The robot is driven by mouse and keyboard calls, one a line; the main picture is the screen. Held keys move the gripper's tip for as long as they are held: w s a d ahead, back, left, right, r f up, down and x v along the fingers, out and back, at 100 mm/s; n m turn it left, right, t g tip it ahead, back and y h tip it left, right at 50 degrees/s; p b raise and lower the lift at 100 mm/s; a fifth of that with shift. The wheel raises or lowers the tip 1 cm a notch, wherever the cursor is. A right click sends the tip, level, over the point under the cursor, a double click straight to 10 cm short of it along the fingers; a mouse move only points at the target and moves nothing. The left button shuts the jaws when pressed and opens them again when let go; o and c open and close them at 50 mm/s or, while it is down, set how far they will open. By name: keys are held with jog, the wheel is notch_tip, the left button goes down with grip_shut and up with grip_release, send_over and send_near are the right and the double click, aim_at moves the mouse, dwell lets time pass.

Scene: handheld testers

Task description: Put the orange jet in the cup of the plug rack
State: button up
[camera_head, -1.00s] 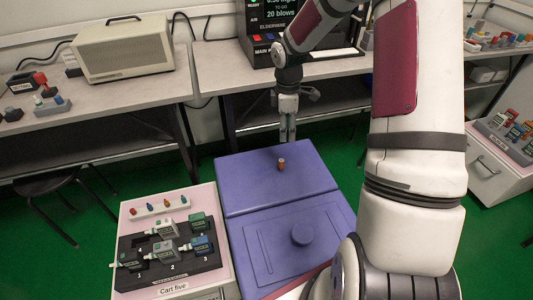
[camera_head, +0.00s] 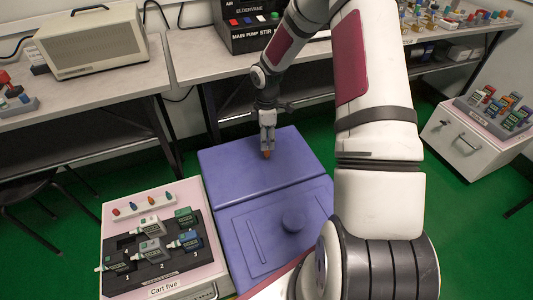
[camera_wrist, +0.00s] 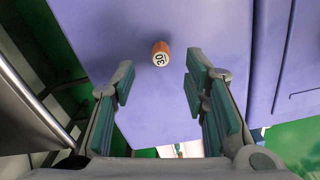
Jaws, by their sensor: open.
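The orange jet (camera_head: 267,154) is a small upright cylinder on the bare far part of the purple cart top (camera_head: 225,165). In the wrist view the jet (camera_wrist: 160,54) shows a pale end marked 30. My gripper (camera_head: 267,147) is just above it in the head view. In the wrist view my open gripper (camera_wrist: 160,78) has its fingers on either side of the jet's line, with clear gaps. The plug rack (camera_head: 142,208) is a white strip with several coloured plugs at the back of Cart five, left of the purple top. Its cup cannot be made out.
Cart five (camera_head: 113,240) also carries a dark tray (camera_head: 175,259) of handheld testers. Benches (camera_head: 230,58) stand behind. Another cart (camera_head: 450,135) with testers is at the right.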

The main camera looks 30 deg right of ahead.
aim_at(267, 153)
notch_tip(267, 153, down, 5)
jog(key=shift+r+b, duration=0.15)
jog(key=shift+b, duration=0.8)
jog(key=shift+s, duration=0.1)
grip_shut()
jog(key=shift+r, duration=0.2)
